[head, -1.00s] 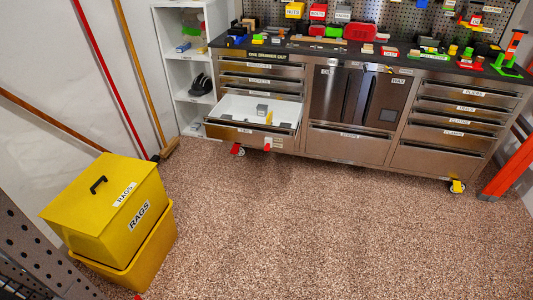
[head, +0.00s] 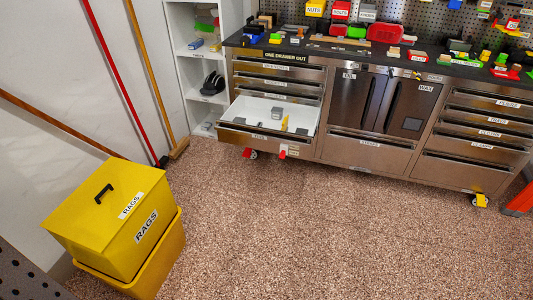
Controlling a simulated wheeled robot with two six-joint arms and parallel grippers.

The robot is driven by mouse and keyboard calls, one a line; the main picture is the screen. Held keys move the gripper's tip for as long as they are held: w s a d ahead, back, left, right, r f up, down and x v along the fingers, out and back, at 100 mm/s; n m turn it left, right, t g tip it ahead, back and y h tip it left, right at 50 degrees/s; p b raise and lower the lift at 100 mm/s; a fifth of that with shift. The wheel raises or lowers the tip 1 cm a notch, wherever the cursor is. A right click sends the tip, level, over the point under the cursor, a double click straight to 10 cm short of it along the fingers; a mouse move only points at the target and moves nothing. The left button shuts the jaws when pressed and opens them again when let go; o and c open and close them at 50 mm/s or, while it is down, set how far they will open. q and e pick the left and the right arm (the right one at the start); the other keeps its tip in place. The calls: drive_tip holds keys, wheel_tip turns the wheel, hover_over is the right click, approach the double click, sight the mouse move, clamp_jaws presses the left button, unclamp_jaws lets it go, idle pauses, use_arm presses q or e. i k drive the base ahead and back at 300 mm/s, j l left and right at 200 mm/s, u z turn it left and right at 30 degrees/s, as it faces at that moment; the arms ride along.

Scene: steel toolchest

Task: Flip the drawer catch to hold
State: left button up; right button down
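The steel toolchest (head: 370,150) stands along the back wall. One drawer (head: 310,117) on its left side is pulled out and shows a white inside. A grey block (head: 276,113) and a small yellow upright piece (head: 285,123) are in the open drawer. I cannot tell at this size which part is the drawer catch or how it is set. A red piece (head: 283,154) shows below the open drawer's front. Neither of my grippers is in view.
Yellow rags bins (head: 108,225) stand at the lower left. A red pole (head: 122,80) and a wooden-handled broom (head: 150,75) lean on the left wall. White shelves (head: 190,75) stand left of the chest. The speckled floor before the chest is clear.

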sight(282, 155)
drive_tip(key=i+u, duration=0.4)
drive_tip(key=i, duration=0.8)
